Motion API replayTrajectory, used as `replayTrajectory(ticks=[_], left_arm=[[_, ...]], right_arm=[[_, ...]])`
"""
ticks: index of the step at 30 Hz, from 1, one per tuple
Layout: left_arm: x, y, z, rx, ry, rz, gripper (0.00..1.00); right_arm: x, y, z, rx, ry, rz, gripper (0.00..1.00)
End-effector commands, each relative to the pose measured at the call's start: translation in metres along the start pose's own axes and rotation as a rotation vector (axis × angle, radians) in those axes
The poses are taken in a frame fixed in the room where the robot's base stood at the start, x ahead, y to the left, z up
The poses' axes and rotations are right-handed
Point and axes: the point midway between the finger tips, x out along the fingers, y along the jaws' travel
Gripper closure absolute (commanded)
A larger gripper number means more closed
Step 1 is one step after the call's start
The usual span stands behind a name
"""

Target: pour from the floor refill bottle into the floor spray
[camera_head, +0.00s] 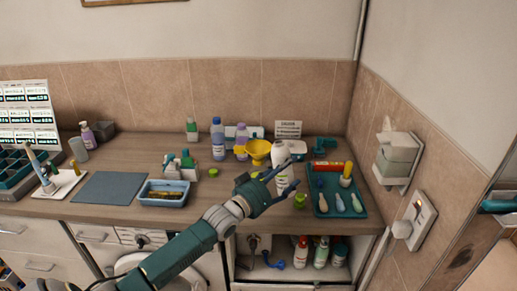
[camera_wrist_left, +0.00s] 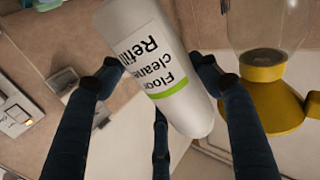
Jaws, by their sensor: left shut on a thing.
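The floor refill bottle (camera_head: 280,155) is white with a green label stripe. My left gripper (camera_head: 288,176) is shut on it above the counter. In the left wrist view the refill bottle (camera_wrist_left: 165,75) sits between the fingers, its "Floor cleaner Refill" lettering upside down. A yellow funnel (camera_head: 258,149) is just left of the refill bottle in the head view. In the left wrist view a yellow fitting (camera_wrist_left: 272,103) adjoins a clear bottle (camera_wrist_left: 268,25), apart from the refill bottle. I cannot tell whether that clear bottle is the floor spray. My right gripper is not in view.
A blue-capped bottle (camera_head: 218,140) and a purple bottle (camera_head: 242,138) stand behind. Green caps (camera_head: 300,200) lie near my gripper. A teal tray (camera_head: 330,208) with brushes is at right, a blue bin (camera_head: 163,200) at left. Bottles (camera_head: 321,252) stand on the shelf below.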

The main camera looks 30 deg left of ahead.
Motion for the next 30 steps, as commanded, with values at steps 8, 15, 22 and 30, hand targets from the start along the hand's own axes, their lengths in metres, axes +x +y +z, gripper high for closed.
replayTrajectory(ticks=[8,15,22,30], left_arm=[[-0.001,-0.006,0.031,0.217,-0.04,0.0,0.73],[-0.001,-0.005,0.029,0.22,-0.04,0.001,0.73],[0.0,-0.002,0.012,0.218,-0.04,0.001,0.73],[0.001,0.004,-0.015,0.218,-0.04,0.0,0.73]], right_arm=[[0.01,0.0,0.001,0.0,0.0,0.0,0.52],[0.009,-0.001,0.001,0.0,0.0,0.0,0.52],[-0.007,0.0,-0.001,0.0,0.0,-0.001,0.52],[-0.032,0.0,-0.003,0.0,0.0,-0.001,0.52]])
